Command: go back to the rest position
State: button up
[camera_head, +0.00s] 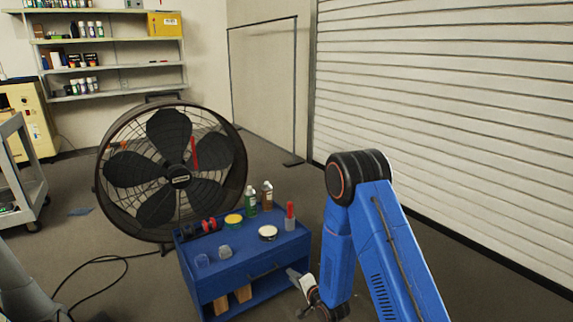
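My blue arm (385,245) rises at the right and bends down at its dark elbow joint. My gripper (293,274) is low at the right front edge of the blue cart (285,240). It looks small and pale here, and I cannot tell whether its fingers are open or shut. I see no object clearly held in it. I cannot tell whether it touches the cart or is only in front of it.
The cart top holds two bottles (251,199), a red-topped item (290,216), tins (267,233), and clear cups (225,252). A large fan (177,180) stands behind it. A shutter wall (450,120) is at right. A black cable (100,262) lies on the floor.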

jog(key=d+r+n+g+h, duration=0.15)
jog(key=d+r, duration=0.25)
jog(key=r, duration=0.4)
jog(key=d+r+n+h, duration=0.1)
jog(key=d+r+h, duration=0.1)
jog(key=d+r, duration=0.45)
jog(key=s+d+r+n+g+h, duration=0.25)
jog(key=s+d+r, duration=0.45)
jog(key=s+r, duration=0.4)
jog(key=s+d+r+n+g, duration=0.1)
jog(key=s+d+r, duration=0.2)
jog(key=s, duration=0.8)
jog(key=s+d+r+n+g, duration=0.1)
jog(key=s+r, duration=0.3)
jog(key=s, duration=0.7)
jog(key=s+d+r+n+g+h, duration=0.1)
jog(key=s+d+r, duration=0.3)
jog(key=s, duration=0.8)
jog(key=shift+d+r+n+g, duration=0.3)
jog(key=shift+d+n, duration=0.05)
jog(key=shift+n, duration=0.45)
